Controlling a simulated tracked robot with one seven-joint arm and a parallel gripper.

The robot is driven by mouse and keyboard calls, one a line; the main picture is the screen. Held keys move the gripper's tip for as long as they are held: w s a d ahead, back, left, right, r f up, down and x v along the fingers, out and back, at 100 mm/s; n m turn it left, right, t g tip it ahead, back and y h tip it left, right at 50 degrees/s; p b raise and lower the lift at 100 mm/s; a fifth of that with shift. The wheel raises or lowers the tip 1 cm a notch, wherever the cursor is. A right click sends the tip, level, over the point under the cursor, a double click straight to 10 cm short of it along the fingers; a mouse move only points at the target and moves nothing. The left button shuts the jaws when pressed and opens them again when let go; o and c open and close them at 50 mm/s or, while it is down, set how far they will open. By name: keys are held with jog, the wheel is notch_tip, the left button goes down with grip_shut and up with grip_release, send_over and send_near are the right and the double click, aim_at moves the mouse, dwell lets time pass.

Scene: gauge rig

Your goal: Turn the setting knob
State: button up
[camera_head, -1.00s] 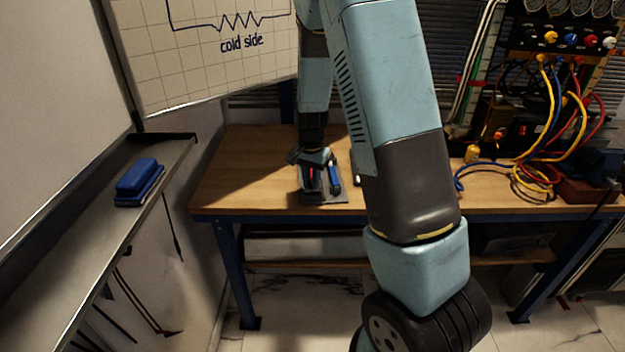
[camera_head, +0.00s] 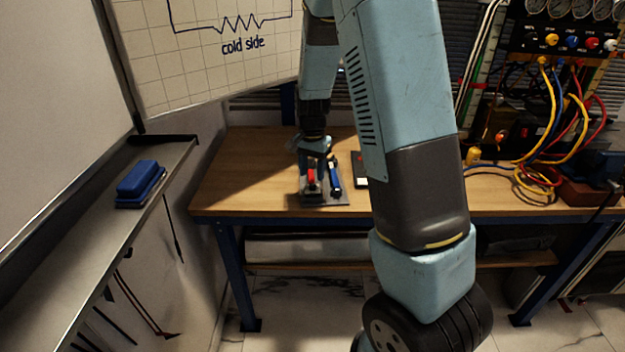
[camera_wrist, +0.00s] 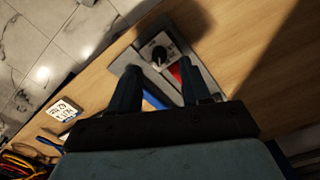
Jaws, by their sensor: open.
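The setting knob (camera_wrist: 159,55) is small and dark, on a pale dial face, on a grey base plate (camera_wrist: 205,78) in the wrist view. My gripper (camera_wrist: 161,67) is open, its two dark fingers on either side of the knob in that picture. I cannot tell the height between fingertips and knob, and no contact shows. A red part shows beside the knob and a blue part nearer the palm. In the head view my gripper (camera_head: 315,158) hangs over the base plate (camera_head: 322,200) on the bench; the knob is not clear there.
The wooden bench (camera_head: 245,165) is bare left of the plate. A dark flat object (camera_head: 360,172) lies just right of it. Coloured cables (camera_head: 548,110) and a gauge panel (camera_head: 565,40) stand at the right. A blue eraser (camera_head: 140,180) rests on the ledge at left.

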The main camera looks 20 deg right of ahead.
aim_at(312, 185)
notch_tip(312, 185, up, 10)
jog(key=shift+f, duration=0.25)
dwell(0.4)
jog(key=s+r+n+t, duration=0.3)
jog(key=s+r+n, duration=0.1)
jog(key=s+r, duration=0.9)
jog(key=s+r+n+t, duration=0.2)
jog(key=s+r+n, duration=0.1)
jog(key=s, duration=1.2)
jog(key=shift+s+d+n+t, duration=0.2)
jog(key=shift+n+t, duration=0.1)
jog(key=shift+n, duration=0.5)
